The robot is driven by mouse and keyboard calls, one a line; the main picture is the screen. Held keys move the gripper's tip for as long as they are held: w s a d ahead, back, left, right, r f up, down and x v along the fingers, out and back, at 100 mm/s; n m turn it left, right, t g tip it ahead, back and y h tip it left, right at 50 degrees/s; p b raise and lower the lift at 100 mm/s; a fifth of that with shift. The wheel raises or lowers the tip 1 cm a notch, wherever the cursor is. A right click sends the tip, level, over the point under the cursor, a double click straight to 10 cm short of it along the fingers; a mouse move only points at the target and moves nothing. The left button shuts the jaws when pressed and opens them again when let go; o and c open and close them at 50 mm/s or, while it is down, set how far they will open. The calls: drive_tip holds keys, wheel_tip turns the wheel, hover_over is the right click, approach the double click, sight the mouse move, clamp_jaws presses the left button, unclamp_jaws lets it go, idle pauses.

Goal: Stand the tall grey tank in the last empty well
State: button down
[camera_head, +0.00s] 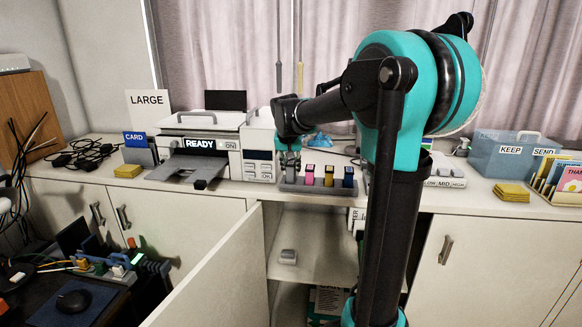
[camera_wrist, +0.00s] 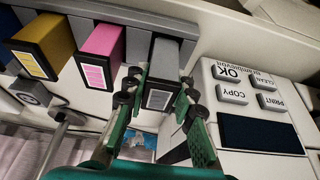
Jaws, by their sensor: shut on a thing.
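The tall grey tank (camera_wrist: 164,62) is between the fingers of my gripper (camera_wrist: 161,88) in the wrist view. It is in line with the other tanks, at the end of the grey rack (camera_wrist: 180,22) nearest the printer. A pink tank (camera_wrist: 101,50) and a yellow tank (camera_wrist: 42,46) stand beside it. In the head view my gripper (camera_head: 290,162) points down over the left end of the rack (camera_head: 312,188); pink (camera_head: 309,175), yellow (camera_head: 328,176) and blue (camera_head: 348,177) tanks stand to its right. I cannot tell whether the grey tank's base is fully seated.
The printer (camera_head: 200,150) marked READY stands close on the left; its buttons (camera_wrist: 232,95) lie beside my fingers. An open cabinet door (camera_head: 215,275) juts out below the counter. A blue bin (camera_head: 500,155) and yellow pads (camera_head: 511,192) are at the right.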

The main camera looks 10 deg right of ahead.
drive_tip(key=shift+f, duration=0.6)
drive_tip(key=c, duration=1.2)
unclamp_jaws()
drive_tip(key=v, duration=1.2)
drive_tip(key=s+d+f+n, duration=0.1)
drive_tip(key=s+f, duration=0.7)
drive_tip(key=f, duration=0.2)
drive_tip(key=s+d+f+n+y, duration=0.1)
drive_tip(key=s+d+f, duration=0.1)
drive_tip(key=s+f, duration=0.7)
drive_tip(key=s+d+f+n, duration=0.1)
drive_tip(key=s+d+f, duration=0.1)
drive_tip(key=s+f, duration=0.7)
drive_tip(key=shift+d+f+n, duration=0.2)
drive_tip(key=shift+f+n, duration=0.1)
drive_tip(key=shift+f, duration=0.6)
